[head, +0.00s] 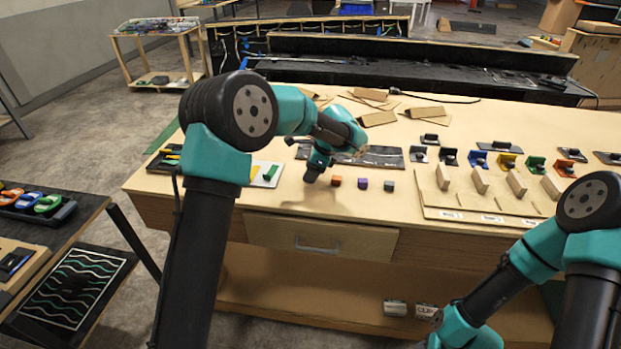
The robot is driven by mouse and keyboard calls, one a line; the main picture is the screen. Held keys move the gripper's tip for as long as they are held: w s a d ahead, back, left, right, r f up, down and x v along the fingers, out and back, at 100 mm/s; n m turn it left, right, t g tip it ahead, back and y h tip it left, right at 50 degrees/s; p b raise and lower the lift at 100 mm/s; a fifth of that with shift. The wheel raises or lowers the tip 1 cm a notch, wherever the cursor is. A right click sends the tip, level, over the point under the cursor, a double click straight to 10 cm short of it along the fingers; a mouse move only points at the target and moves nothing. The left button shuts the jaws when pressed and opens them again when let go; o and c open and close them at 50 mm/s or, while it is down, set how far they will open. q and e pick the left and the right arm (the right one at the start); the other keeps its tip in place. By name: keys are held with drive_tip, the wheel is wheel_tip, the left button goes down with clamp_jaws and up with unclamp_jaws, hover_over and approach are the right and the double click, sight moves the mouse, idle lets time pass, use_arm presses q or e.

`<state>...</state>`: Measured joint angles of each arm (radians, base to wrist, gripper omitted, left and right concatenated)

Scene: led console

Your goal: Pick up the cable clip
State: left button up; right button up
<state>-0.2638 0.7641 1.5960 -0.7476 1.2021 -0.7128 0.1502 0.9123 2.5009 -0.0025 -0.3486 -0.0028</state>
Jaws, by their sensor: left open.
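My left gripper (312,177) points down just over the table, left of a row of small cubes, and is open with nothing seen between its fingers. The row holds an orange cube (336,181), a purple cube (362,183) and a dark grey-green cube (389,186). No part is clearly recognisable as the cable clip; the small pieces are too small to tell. Two small pale boxes, one on the left (395,308) and one on the right (426,311), sit on the lower shelf. My right arm reaches down at the lower right, its gripper out of view.
The wooden table (440,130) has a closed drawer (320,240). A dark strip (383,157) lies behind the cubes. Brown cardboard pieces (377,118) lie farther back. A board (480,200) with upright wooden blocks and coloured holders stands right. Bare tabletop lies around the cubes.

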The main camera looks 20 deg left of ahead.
use_arm(q)
drive_tip(key=shift+a+f, duration=0.25)
drive_tip(key=shift+f, duration=0.3)
drive_tip(key=shift+c, duration=0.4)
drive_tip(key=c, duration=0.9)
